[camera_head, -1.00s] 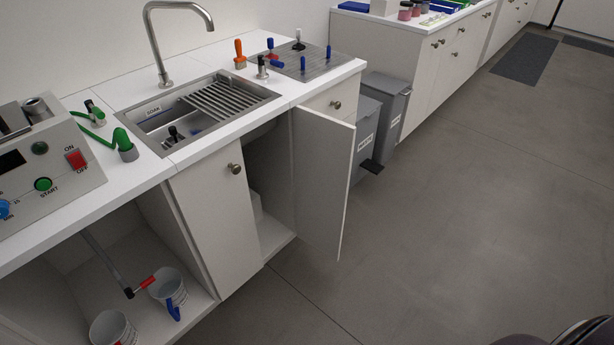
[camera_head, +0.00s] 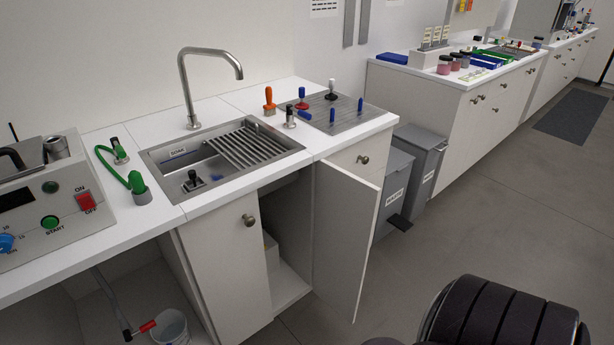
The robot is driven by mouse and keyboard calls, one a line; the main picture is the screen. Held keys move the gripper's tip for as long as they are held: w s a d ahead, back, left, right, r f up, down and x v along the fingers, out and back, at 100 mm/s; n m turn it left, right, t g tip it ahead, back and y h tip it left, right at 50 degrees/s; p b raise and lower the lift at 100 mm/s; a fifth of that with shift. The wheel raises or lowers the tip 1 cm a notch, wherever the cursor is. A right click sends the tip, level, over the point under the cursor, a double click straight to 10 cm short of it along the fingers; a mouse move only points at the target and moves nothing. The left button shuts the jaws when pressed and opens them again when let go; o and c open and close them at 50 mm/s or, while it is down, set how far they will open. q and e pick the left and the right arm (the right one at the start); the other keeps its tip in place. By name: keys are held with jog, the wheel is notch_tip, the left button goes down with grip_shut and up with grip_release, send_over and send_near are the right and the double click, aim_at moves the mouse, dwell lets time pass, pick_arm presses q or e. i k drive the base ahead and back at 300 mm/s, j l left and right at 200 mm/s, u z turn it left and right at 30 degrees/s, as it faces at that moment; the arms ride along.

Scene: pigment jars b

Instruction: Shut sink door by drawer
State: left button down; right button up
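The sink door by the drawer (camera_head: 343,240) stands open, swung out from the cabinet under the sink. The open cupboard (camera_head: 286,245) shows beside it, with a pale object inside. The drawer (camera_head: 360,158) above the door's hinge side is shut and has a round knob. The other sink door (camera_head: 222,265), on the left, is shut, with its knob near the top right corner. A dark, rounded, ribbed part of my own body shows at the bottom right. Neither gripper can be made out in the view.
The sink (camera_head: 215,160) and a perforated plate (camera_head: 340,113) are set in the white counter. Grey bins (camera_head: 424,160) stand just right of the open door. The floor (camera_head: 480,230) in front is clear. An open bay with a bucket (camera_head: 170,328) lies at left.

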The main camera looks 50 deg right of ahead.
aim_at(347, 205)
jog(key=l+u, duration=0.15)
jog(key=l, duration=0.3)
jog(key=l+u, duration=0.1)
jog(key=l, duration=0.3)
jog(key=k+l+u, duration=0.15)
jog(key=l, duration=0.25)
jog(key=l+u, duration=0.1)
jog(key=l, duration=0.35)
jog(key=k+l+u, duration=0.15)
jog(key=l, duration=0.25)
jog(key=k+l+u, duration=0.15)
jog(key=l, duration=0.25)
jog(key=k+l, duration=0.1)
jog(key=l, duration=0.3)
jog(key=k+l, duration=0.15)
jog(key=l, duration=0.25)
jog(key=k+l, duration=0.1)
jog(key=l, duration=0.3)
jog(key=k+l, duration=0.15)
jog(key=l, duration=0.25)
jog(key=k+l, duration=0.1)
jog(key=l, duration=0.3)
